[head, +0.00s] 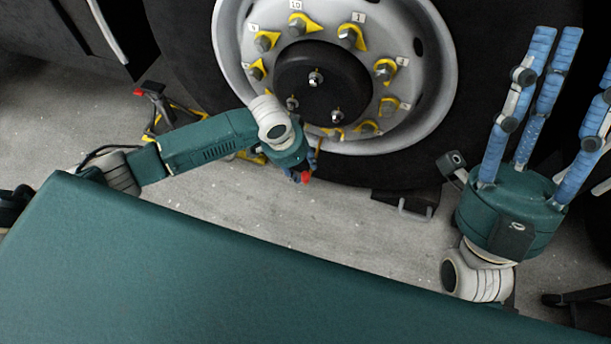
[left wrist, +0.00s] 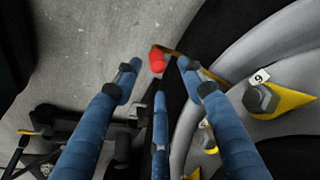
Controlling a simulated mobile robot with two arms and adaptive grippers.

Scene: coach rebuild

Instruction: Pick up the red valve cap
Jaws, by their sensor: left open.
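The red valve cap (head: 305,176) shows just below my left gripper (head: 297,168) in the head view, in front of the tyre near the wheel's lower rim. In the left wrist view the red valve cap (left wrist: 156,60) is at the end of a thin brass-coloured stem that comes from the wheel. My left gripper (left wrist: 158,76) is open, its blue fingers spread around the line to the cap; I see no finger closed on it. My right gripper (head: 572,52) is open and empty at the right, fingers pointing up.
The wheel (head: 228,50) has a pale rim, numbered tags and nuts with yellow pointers. A yellow stand with a red-tipped part (head: 140,92) stands on the floor at left. A dark wedge with a handle (head: 405,205) lies by the tyre. Grey floor (head: 330,225) is clear below.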

